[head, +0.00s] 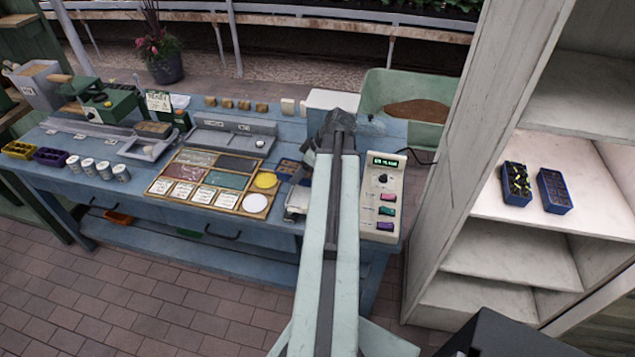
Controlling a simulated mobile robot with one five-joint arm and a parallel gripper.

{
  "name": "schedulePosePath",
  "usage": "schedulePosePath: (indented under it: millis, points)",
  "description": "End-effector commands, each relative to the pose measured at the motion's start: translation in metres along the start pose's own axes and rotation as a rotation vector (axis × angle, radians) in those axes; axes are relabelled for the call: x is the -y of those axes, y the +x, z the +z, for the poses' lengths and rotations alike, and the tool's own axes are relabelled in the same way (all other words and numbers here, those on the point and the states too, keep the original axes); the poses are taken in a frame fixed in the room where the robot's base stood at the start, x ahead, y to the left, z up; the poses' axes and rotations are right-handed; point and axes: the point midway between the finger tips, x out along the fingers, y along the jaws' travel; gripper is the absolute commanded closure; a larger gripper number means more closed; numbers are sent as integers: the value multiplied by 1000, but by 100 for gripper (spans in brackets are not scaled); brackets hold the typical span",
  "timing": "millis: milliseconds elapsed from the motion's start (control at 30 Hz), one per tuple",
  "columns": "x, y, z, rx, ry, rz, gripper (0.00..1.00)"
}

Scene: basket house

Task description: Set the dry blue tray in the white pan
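Two small blue trays stand side by side on the white shelf at the right. The left blue tray (516,198) holds green-yellow seedlings. The right blue tray (555,208) holds brown soil cells with no plants seen. I cannot tell which is dry. My gripper (341,122) is over the back of the bench, apart from the trays. Its fingers are too dark and foreshortened to read.
A cream console (383,200) with a lit display stands right of my arm. A green tub (447,128) of soil is behind it. The shelf's upright panel (470,150) stands between bench and trays. Sample boards, cups and boxes crowd the bench's left side.

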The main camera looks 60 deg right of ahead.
Motion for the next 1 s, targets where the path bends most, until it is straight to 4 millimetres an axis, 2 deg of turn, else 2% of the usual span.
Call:
schedulePosePath:
  millis: [33, 200, 467, 667, 1000]
  points:
    - [-4, -1, 18, -3, -34, -21, 83]
    - [-6, -12, 46, -4, -74, -44, 83]
    - [-7, -14, 52, -4, -80, -46, 83]
    - [-7, -2, 59, -3, -79, -45, 83]
    - [-8, 38, 82, -3, -78, -44, 83]
